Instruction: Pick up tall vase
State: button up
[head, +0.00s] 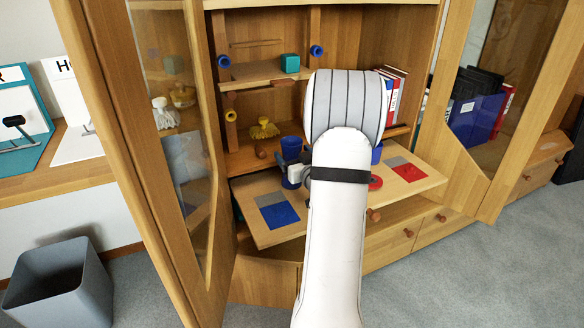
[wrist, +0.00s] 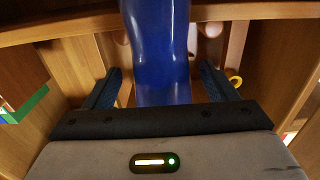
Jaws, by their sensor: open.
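The tall vase, glossy dark blue, stands upright in the wrist view (wrist: 155,40), between my two fingers. Its top and base are out of that view. My gripper (wrist: 160,78) is open, with a visible gap between each finger and the vase. In the head view, a blue vessel with a wide rim (head: 291,147), seemingly the same vase, rises behind my gripper (head: 294,172) at the cabinet. My arm and gripper hide much of its lower part there.
A pull-out board (head: 420,178) with coloured squares lies below. A shelf (head: 258,72) with a teal cube (head: 290,64) is above. An open glazed door (head: 150,180) stands left. Another blue object (head: 376,154) and red binders (head: 396,90) are right of my arm.

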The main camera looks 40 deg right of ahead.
jog(key=x, duration=0.3)
jog(key=shift+w+f+b, duration=0.1)
jog(key=shift+w+b, duration=0.2)
jog(key=shift+b, duration=0.1)
jog(key=c, duration=1.2)
jog(key=shift+c, duration=0.3)
